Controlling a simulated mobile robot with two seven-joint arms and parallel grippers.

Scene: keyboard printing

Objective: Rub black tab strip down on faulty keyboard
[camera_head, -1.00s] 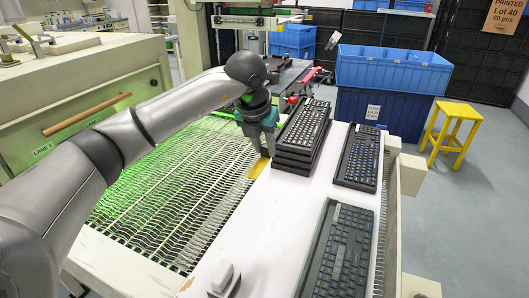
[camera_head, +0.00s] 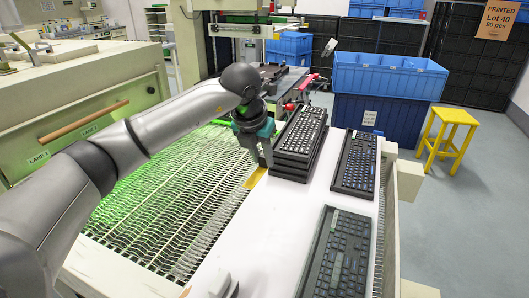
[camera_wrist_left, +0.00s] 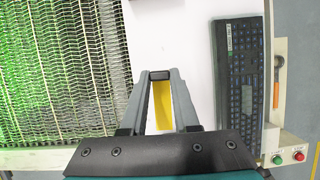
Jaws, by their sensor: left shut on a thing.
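My left gripper (camera_head: 268,163) points down beside the keyboard stack, above the edge between the white table and the conveyor. A keyboard with such a label also shows in the wrist view (camera_wrist_left: 240,85), apart from the fingers. I cannot make out the black tab strip.
A keyboard stack (camera_head: 299,145) stands right of my left gripper, and another keyboard (camera_head: 355,162) lies beyond it. The green-lit mesh conveyor (camera_head: 160,215) runs left. A small grey object (camera_head: 222,288) is at the bottom. The white table's middle (camera_head: 265,225) is clear.

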